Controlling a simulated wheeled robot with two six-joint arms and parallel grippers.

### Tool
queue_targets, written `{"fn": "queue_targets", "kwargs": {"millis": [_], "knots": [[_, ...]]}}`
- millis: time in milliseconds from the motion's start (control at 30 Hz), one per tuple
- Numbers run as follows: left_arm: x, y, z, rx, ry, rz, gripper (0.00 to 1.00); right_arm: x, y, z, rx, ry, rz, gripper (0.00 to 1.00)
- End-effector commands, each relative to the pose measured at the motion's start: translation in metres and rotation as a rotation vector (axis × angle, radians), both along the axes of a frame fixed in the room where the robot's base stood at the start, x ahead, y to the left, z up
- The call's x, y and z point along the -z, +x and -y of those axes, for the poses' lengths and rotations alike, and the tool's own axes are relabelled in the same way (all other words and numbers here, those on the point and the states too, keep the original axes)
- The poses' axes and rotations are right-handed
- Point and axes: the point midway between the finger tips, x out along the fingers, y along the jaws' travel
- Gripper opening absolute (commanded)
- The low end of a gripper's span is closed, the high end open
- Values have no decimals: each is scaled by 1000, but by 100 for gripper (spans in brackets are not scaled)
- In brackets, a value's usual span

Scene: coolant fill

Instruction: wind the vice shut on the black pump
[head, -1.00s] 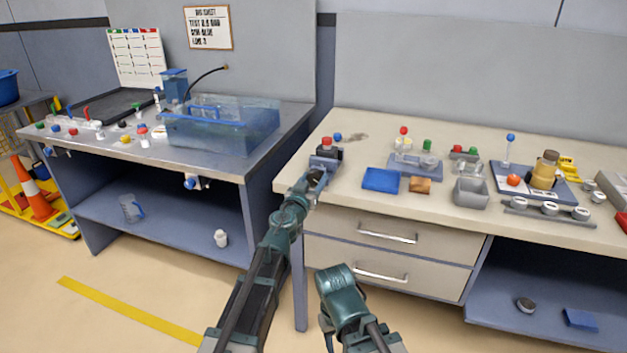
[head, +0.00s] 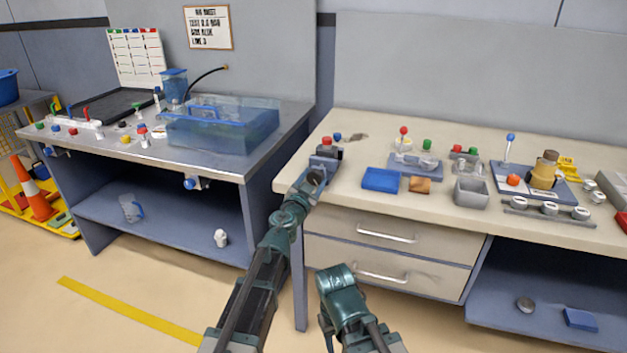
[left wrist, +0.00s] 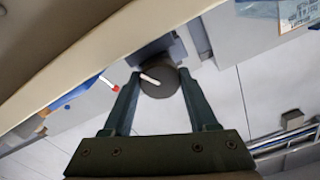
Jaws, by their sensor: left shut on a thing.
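The blue vice (head: 321,163) stands at the near left corner of the right bench. The black pump (head: 329,151), with a red top, sits at the vice; whether the jaws touch it cannot be seen. My left gripper (head: 314,181) is at the vice's front, just off the bench edge. In the left wrist view its two fingers stand on either side of a dark round vice knob (left wrist: 158,83) with a white mark, and the gripper is shut on it. The pump is hidden there. My right arm shows low in the middle of the head view; its gripper cannot be made out.
A blue block (head: 381,179) and a brown block (head: 420,185) lie right of the vice. A grey bin (head: 471,192) is farther right. A small blue-topped thing (head: 337,136) is behind the pump. A gap separates this bench from the left bench with its clear tank (head: 222,127).

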Motion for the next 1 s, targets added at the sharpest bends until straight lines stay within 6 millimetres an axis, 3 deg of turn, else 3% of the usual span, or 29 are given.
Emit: {"fn": "queue_targets", "kwargs": {"millis": [233, 267, 433, 767, 1000], "knots": [[0, 0, 0, 0, 1, 0, 3, 0, 0, 0, 0, 0, 0, 50], [0, 0, 0, 0, 1, 0, 60, 0, 0, 0, 0, 0, 0, 50], [0, 0, 0, 0, 0, 0, 89, 0, 0, 0, 0, 0, 0, 50], [0, -1, 0, 0, -1, 0, 89, 0, 0, 0, 0, 0, 0, 50], [0, -20, -6, 0, -1, 0, 89, 0, 0, 0, 0, 0, 0, 50]]}}
